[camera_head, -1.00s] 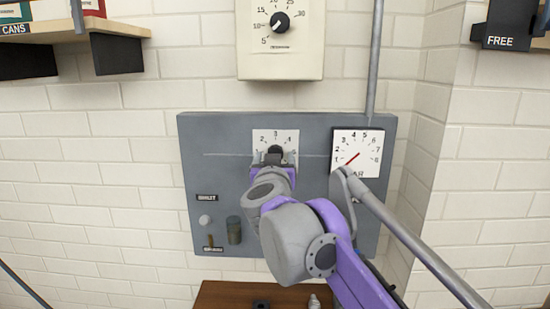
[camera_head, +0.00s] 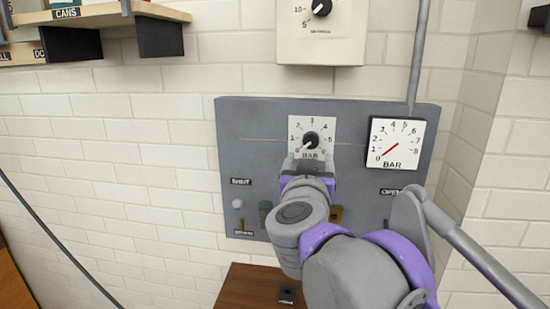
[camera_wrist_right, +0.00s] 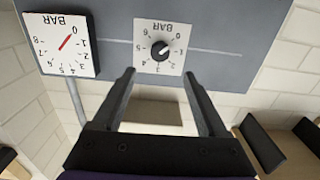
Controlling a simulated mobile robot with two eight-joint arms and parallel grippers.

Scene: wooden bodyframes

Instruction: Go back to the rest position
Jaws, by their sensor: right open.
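My right gripper (camera_head: 308,160) is just below and in front of a black dial knob (camera_head: 311,139) on a grey wall panel (camera_head: 262,115). In the right wrist view the gripper (camera_wrist_right: 159,75) is open and empty, its two fingers spread and apart from the knob (camera_wrist_right: 160,49). The knob's white pointer is towards the low end of its BAR scale. A square white BAR gauge (camera_head: 395,143) sits to the right, its red needle near the low end; it also shows in the wrist view (camera_wrist_right: 63,43). My left gripper is out of view.
A vertical pipe (camera_head: 418,55) runs above the panel. A cream dial box (camera_head: 320,50) hangs above it. Shelves (camera_head: 100,15) are at upper left. A brown wooden surface (camera_head: 250,288) lies below. My arm hides the panel's lower middle.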

